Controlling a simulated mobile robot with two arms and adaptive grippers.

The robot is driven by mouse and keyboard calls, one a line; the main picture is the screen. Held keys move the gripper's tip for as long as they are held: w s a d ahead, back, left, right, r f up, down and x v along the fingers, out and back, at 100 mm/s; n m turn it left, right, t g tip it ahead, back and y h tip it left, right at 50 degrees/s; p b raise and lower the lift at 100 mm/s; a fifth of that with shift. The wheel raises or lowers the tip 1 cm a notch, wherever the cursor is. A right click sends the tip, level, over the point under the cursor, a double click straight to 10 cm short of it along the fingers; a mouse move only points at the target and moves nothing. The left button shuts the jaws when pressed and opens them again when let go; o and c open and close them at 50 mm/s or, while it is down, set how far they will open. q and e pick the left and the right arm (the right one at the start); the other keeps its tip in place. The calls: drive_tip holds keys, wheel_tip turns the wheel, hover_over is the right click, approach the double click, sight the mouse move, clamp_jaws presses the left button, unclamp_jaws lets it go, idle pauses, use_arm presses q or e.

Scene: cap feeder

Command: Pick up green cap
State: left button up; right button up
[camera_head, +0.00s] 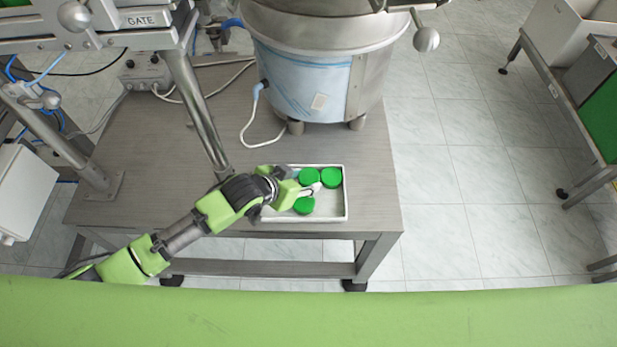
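Three round green caps show in a shallow white tray (335,212) on the grey table. One green cap (331,177) sits at the tray's back right corner. A second green cap (309,176) is just left of it, and a third green cap (304,205) lies nearer the front. My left gripper (312,190) is over the tray, its fingertips between the second and third caps. The gripper is too small here to tell whether it is open, shut or touching a cap. It hides the tray's left part. My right gripper is not in view.
The tray stands near the front edge of the grey table (365,180). A large steel bowl feeder (318,75) stands behind it, with a cable running down. A metal post (197,112) rises left of the tray. Free tabletop lies right of the tray.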

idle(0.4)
use_arm(q)
drive_tip(key=shift+r, duration=0.65)
drive_tip(key=s+f+b+v, duration=0.1)
drive_tip(key=s+v, duration=0.1)
drive_tip(key=v, duration=1.6)
drive_tip(key=shift+d, duration=0.3)
